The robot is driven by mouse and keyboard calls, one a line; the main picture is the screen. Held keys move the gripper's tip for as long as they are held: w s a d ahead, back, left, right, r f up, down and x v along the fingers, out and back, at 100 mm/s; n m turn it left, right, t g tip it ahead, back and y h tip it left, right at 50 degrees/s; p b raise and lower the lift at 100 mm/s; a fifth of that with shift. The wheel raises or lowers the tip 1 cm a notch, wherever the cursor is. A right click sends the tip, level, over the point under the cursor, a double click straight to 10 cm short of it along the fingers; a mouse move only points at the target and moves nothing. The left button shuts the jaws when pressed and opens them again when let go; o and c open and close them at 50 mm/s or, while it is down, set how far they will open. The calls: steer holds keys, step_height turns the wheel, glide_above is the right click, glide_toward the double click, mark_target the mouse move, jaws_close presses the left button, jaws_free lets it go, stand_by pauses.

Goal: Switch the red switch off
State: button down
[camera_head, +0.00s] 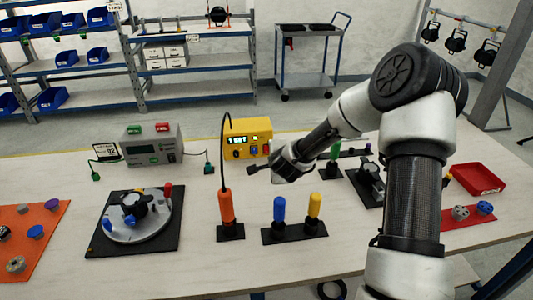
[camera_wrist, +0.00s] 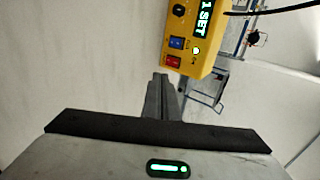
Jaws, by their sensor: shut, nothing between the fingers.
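The yellow box (camera_head: 248,130) stands towards the back of the table, with a lit display reading "1 SET" in the wrist view (camera_wrist: 217,42). The red switch (camera_wrist: 173,61) is on its face, beside a blue switch (camera_wrist: 177,43) and a small round light (camera_wrist: 196,51). I cannot tell which way the red switch is tipped. My gripper (camera_head: 250,170) is shut and empty, in front of and below the yellow box. In the wrist view, its closed fingertips (camera_wrist: 159,77) are close to the red switch, with a small gap in the picture.
A grey box (camera_head: 152,146) with green and red parts on top stands left of the yellow box. An orange-handled tool (camera_head: 226,205) stands upright in front, its cable rising behind. Blue and yellow handles (camera_head: 279,209) stand in a black holder. A red tray (camera_head: 478,179) is at right.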

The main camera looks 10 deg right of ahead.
steer(key=shift+w, duration=0.1)
glide_toward(266, 153)
step_height(266, 153, down, 2)
steer(key=shift+f, duration=0.25)
steer(key=w, duration=0.3)
steer(key=shift+w+f, duration=0.3)
steer(key=shift+f, duration=0.1)
steer(key=shift+w+f, duration=0.1)
steer(key=shift+w, duration=0.45)
